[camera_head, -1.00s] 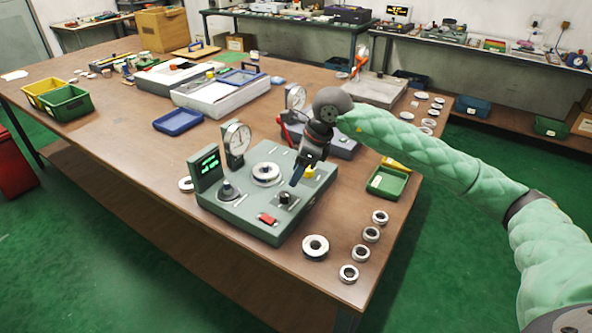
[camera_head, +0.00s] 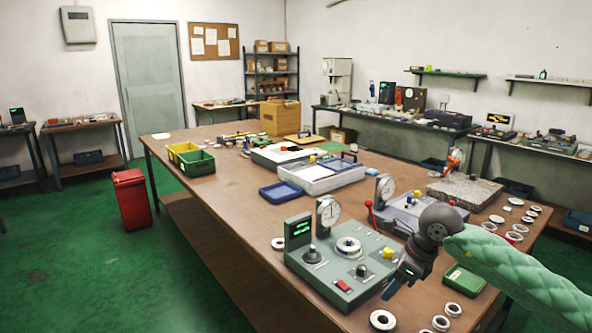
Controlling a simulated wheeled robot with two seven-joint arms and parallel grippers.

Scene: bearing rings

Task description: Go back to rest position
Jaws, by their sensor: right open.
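My right gripper (camera_head: 398,285) hangs over the right front part of the grey-green measuring device (camera_head: 330,292), with its fingers pointing down and left. It is open and holds nothing that I can see. The device carries a dial gauge (camera_head: 328,214), a green digital display (camera_head: 299,230) and a bearing ring (camera_head: 348,246) on its top. My right arm, in a green quilted cover, comes in from the right edge. My left gripper is not in view.
Loose bearing rings (camera_head: 382,320) lie at the table's front right, more at its far right. A green tray (camera_head: 465,280) sits beside my right arm. A blue tray (camera_head: 281,193) and a red bin (camera_head: 131,198) stand further left. The table's left front is clear.

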